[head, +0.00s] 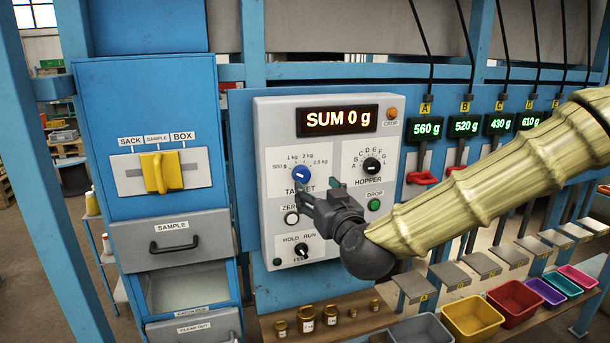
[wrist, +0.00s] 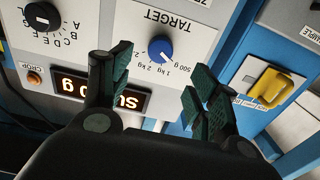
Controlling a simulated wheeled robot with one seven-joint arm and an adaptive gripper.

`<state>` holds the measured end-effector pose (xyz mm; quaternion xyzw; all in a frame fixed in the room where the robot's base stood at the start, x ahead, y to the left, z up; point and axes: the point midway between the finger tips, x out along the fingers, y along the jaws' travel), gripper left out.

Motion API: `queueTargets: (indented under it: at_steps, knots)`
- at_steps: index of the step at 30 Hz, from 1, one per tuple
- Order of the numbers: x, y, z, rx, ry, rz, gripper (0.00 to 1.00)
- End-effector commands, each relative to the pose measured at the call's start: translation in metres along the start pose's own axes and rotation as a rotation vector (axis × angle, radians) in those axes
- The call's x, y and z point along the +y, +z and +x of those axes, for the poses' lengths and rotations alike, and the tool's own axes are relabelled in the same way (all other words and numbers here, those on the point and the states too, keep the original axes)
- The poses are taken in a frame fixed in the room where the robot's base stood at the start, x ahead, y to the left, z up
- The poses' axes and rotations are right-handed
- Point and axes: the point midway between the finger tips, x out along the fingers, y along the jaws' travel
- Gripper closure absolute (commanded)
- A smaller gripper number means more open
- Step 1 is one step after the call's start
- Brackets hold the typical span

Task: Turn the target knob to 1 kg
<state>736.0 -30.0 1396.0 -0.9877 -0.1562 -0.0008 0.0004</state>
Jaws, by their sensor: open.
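The blue target knob (head: 301,173) is on the grey control panel (head: 275,125), under an arc of marks from 500 g to 2.5 kg. In the wrist view, the knob (wrist: 160,48) appears upside down with its labels. Its small white pointer is on the 500 g and 1 kg side; I cannot tell exactly which mark it meets. My gripper (head: 320,190) is in front of the panel, just below and right of the knob. In the wrist view, its two fingers (wrist: 157,75) are apart and empty, with the knob showing beyond the gap, not gripped.
The display (head: 338,120) reads SUM 0 g. The black hopper knob (head: 372,165), green drop button (head: 374,205), white zero button (head: 291,217) and hold/run switch (head: 301,250) are close by. A yellow sack/box handle (head: 161,172) is to the left. Small brass weights (head: 306,318) stand below.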

Motion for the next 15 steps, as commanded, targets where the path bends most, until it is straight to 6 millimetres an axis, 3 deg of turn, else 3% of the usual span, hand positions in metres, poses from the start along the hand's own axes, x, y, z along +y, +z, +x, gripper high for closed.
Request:
queueTargets:
  at_steps: [15]
  knots:
    - [0.000,-0.002,0.063,-0.002,0.001,0.000,0.40]
